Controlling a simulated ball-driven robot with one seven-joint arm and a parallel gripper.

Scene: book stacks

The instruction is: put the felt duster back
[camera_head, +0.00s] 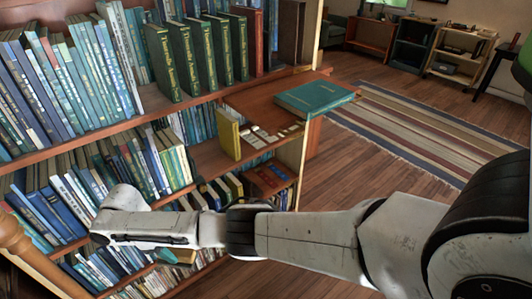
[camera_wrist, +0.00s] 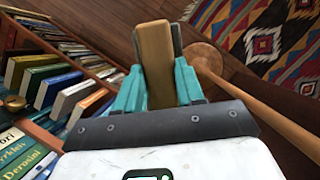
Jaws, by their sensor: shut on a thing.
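My gripper (camera_wrist: 158,42) has teal fingers and is shut on a tan block-shaped thing, which looks like the felt duster (camera_wrist: 160,75). The duster sits lengthwise between the fingers and extends back toward the palm. In the camera_head view my arm reaches left across the front of the bookcase (camera_head: 205,91), level with its lower shelves. The duster's resting place cannot be told from these pictures.
A teal book (camera_head: 315,94) lies on a pull-out ledge. A yellow book (camera_head: 228,133) stands beside several pale cards (camera_head: 265,137). A wooden pole (camera_wrist: 265,112) runs close right of my gripper. A striped rug (camera_head: 415,125) lies on open floor.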

